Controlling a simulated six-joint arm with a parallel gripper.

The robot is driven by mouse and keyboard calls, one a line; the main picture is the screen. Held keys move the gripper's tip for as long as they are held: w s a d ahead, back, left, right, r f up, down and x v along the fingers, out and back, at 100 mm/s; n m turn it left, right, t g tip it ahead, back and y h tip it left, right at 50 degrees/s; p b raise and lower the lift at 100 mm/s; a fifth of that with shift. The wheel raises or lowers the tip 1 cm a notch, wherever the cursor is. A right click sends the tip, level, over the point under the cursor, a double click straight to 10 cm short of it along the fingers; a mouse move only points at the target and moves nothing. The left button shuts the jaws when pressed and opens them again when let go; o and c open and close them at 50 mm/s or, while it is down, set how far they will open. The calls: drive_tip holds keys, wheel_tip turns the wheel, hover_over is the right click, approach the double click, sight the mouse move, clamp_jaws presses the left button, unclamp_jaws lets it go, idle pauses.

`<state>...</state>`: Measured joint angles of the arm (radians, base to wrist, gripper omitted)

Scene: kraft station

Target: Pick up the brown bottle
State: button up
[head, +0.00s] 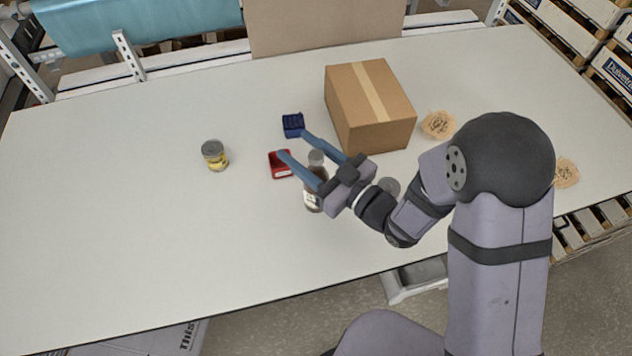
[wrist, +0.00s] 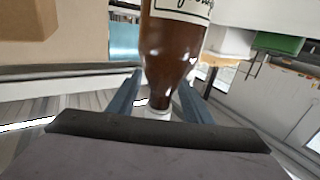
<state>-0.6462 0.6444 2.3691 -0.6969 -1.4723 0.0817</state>
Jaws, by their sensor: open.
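The brown bottle (head: 312,197) stands upright on the white table, with a pale cap and a light label. My gripper (head: 293,145) is open, with its two blue fingers either side of the bottle's upper part; the near finger hides some of it. The fingertips reach past the bottle. In the wrist view the brown bottle (wrist: 172,55) appears neck down between the spread fingers, label at the top edge. Whether either finger touches it, I cannot tell.
A red container (head: 281,168) and a blue one (head: 293,125) lie just beyond my fingers. A cardboard box (head: 368,110) stands behind. The table's left is clear.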

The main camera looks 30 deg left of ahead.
clamp_jaws()
idle(0.5)
idle(0.8)
